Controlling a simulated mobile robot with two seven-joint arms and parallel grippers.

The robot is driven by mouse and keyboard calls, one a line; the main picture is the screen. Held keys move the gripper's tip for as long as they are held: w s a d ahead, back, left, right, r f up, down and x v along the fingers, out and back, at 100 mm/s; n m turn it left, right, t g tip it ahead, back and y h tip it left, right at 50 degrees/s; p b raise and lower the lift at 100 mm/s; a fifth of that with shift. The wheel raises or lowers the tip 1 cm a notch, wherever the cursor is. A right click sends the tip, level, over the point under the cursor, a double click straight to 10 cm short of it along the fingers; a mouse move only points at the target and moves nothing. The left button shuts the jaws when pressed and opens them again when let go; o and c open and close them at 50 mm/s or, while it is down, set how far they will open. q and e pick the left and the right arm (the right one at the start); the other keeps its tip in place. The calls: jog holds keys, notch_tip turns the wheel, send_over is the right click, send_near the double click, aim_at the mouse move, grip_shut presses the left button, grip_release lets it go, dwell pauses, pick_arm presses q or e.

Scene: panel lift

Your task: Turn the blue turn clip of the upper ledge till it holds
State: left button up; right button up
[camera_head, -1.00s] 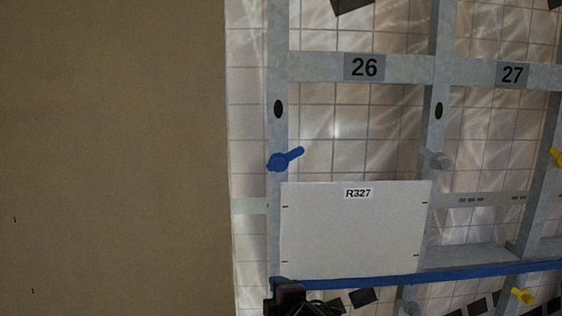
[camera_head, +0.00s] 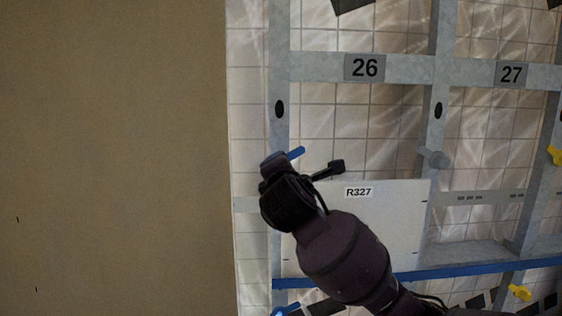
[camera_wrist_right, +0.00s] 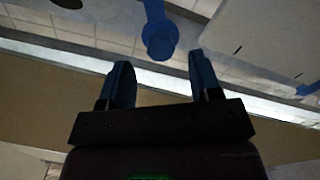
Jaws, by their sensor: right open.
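The blue turn clip (camera_head: 296,153) is on the left upright of the frame, above the panel's top left corner. Its handle points right and slightly up; its hub is hidden behind my right gripper (camera_head: 272,162) in the head view. In the right wrist view the blue clip (camera_wrist_right: 160,40) lies just ahead of the gap between the fingertips of my open right gripper (camera_wrist_right: 162,68), apart from both fingers. The white panel R327 (camera_head: 405,215) stands above the blue ledge (camera_head: 450,272), partly covered by my right arm. My left gripper is not in view.
A grey clip (camera_head: 433,158) sits on the middle upright, beside the panel's top right corner. Yellow clips (camera_head: 519,292) are at the right. Another blue piece (camera_head: 286,310) shows below the ledge. A plain brown surface (camera_head: 115,160) fills the left.

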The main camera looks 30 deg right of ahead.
aim_at(290, 159)
jog(key=p+x, duration=0.1)
jog(key=x, duration=0.6)
jog(key=shift+w, duration=0.1)
jog(key=c, duration=0.9)
jog(key=shift+c, duration=0.2)
jog(key=shift+m, duration=0.4)
jog(key=m, duration=2.3)
jog(key=shift+a+f, duration=0.1)
jog(key=shift+f, duration=0.1)
